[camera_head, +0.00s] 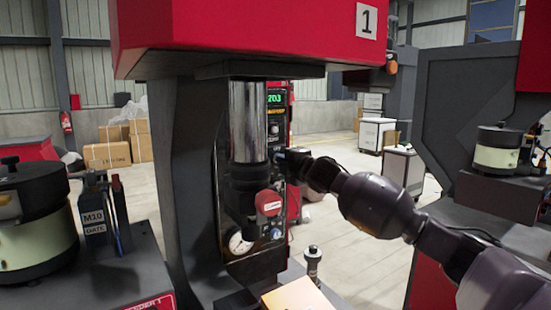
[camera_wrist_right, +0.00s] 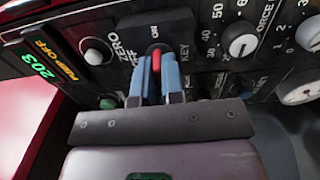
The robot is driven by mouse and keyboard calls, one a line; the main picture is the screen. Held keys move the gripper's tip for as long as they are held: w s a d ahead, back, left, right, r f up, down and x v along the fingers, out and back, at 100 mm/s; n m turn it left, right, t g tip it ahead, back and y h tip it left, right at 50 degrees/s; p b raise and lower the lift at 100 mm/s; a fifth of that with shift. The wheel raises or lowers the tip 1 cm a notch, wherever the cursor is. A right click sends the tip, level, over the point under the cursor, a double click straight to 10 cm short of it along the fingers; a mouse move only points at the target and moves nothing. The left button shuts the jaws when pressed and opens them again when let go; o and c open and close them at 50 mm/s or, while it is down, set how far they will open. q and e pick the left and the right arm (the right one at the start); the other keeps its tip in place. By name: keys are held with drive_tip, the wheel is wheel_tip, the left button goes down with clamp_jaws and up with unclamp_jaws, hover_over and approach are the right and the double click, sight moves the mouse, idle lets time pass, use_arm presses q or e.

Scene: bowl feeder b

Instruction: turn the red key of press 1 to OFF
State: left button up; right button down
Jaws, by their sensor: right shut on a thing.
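Press 1 (camera_head: 250,30) stands in the middle of the head view, with a red top and a "1" plate. Its control panel (camera_head: 277,110) is partly hidden behind the column. In the wrist view the red key (camera_wrist_right: 156,59) sits between the two blue fingers of my right gripper (camera_wrist_right: 157,75), which is shut on it. The key's visible end points up toward the ON mark; OFF is printed to its left. The right gripper also shows in the head view (camera_head: 282,158), at the panel. My left gripper is not in view.
Beside the key are a white ZERO button (camera_wrist_right: 94,57) and a white-capped knob (camera_wrist_right: 242,46). A display (camera_wrist_right: 41,72) reads 203. A gauge (camera_head: 240,242) and a red round part (camera_head: 268,203) are on the press below. A bowl feeder (camera_head: 35,220) stands at left.

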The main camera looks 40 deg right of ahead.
drive_tip(key=shift+n+p, duration=1)
drive_tip(key=shift+n, duration=1.3)
drive_tip(key=shift+n+p, duration=0.55)
drive_tip(key=shift+n, duration=0.15)
drive_tip(key=n+p, duration=0.1)
drive_tip(key=n, duration=0.2)
drive_tip(key=shift+p, duration=0.3)
drive_tip(key=shift+n, duration=0.4)
drive_tip(key=shift+f, duration=0.1)
